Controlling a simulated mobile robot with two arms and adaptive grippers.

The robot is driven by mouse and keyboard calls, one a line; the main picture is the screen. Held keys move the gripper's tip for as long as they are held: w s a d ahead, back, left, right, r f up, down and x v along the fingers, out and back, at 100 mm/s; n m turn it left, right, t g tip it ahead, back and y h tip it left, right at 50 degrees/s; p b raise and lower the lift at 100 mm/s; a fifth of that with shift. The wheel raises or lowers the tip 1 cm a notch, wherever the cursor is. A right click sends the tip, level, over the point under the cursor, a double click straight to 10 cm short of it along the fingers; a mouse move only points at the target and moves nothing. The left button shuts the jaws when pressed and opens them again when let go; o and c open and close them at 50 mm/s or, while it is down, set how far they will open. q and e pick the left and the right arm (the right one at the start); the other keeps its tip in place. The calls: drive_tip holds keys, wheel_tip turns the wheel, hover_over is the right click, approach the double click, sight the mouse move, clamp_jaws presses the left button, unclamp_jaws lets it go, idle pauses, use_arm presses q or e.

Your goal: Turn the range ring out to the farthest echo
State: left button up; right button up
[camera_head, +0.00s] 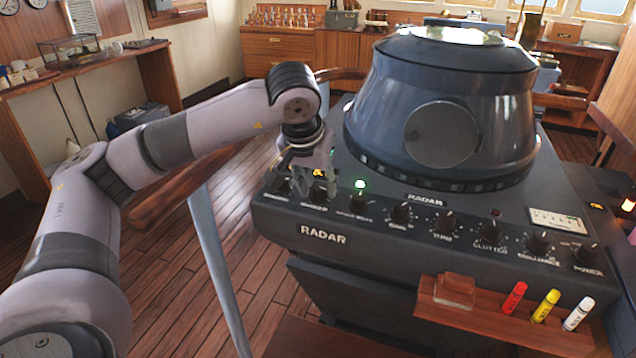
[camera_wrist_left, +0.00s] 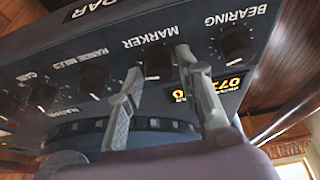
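The dark radar console (camera_head: 325,236) carries a row of black knobs along its front edge. The wrist view shows its labels upside down. The knob labelled MARKER (camera_wrist_left: 158,61) sits between the two fingertips of my left gripper (camera_wrist_left: 160,62). In the head view my left gripper (camera_head: 316,192) points down at the left end of the knob row. Its fingers are spread, one on each side of the knob. I cannot tell whether they touch it. An orange digital readout (camera_wrist_left: 222,84) shows partly behind a finger. The radar screen is hidden inside the hood (camera_head: 440,110). My right gripper is out of view.
The BEARING knob (camera_wrist_left: 236,43) and the RANGE knob (camera_wrist_left: 93,79) flank the MARKER knob closely. A green lamp (camera_head: 360,185) is lit behind the row. A wooden ledge (camera_head: 428,301) in front holds red, yellow and white markers.

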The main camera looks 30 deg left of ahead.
use_arm(q)
drive_tip(key=shift+o, duration=0.8)
drive_tip(key=shift+r, duration=0.1)
drive_tip(key=v, duration=1.1)
drive_tip(key=shift+r, duration=0.4)
drive_tip(key=shift+s, duration=0.1)
